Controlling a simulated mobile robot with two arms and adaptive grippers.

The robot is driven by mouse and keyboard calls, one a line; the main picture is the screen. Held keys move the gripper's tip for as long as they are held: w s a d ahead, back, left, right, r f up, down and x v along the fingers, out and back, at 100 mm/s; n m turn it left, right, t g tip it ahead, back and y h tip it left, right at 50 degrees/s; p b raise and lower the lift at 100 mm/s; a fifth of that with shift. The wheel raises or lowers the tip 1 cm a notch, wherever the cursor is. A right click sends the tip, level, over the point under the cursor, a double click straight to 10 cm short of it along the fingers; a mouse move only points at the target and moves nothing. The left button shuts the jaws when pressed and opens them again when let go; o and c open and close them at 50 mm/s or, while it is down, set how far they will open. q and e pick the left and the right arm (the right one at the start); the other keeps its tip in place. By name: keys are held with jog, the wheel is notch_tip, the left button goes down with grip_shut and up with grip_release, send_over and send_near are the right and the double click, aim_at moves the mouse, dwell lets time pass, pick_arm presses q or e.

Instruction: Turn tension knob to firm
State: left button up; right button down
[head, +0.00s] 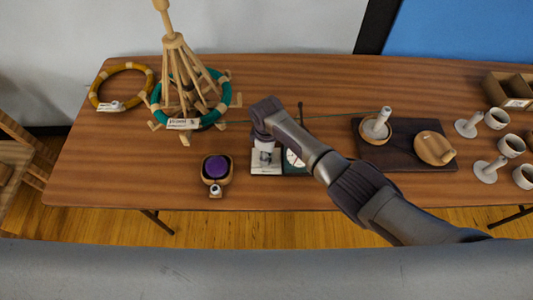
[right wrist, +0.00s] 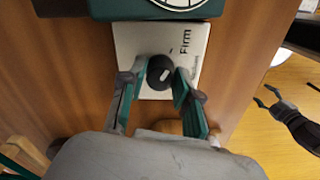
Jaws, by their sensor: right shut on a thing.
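The tension knob (right wrist: 160,72) is a round black knob with a short white mark, on a pale plate (right wrist: 128,40). The word Firm (right wrist: 186,41) is printed up and to the right of the knob in the right wrist view. The white mark slants toward the upper right. My right gripper (right wrist: 160,80) is shut on the knob, one teal-padded finger on each side. In the head view the right gripper (head: 263,137) is over the plate (head: 266,168) and hides the knob. My left gripper (right wrist: 267,96) shows at the right of the wrist view, open and empty.
A dial device (head: 294,158) adjoins the plate. A wooden yarn swift (head: 183,75) with a teal skein stands to the left, and a small bowl with a purple ball (head: 216,167) is nearer. A dark tray (head: 400,150) lies to the right. A green strand crosses the table behind my gripper.

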dwell(0.5)
jog(key=c, duration=0.8)
grip_release()
jog(key=shift+r, duration=0.1)
notch_tip(320, 180, up, 12)
jog(key=shift+f, duration=0.1)
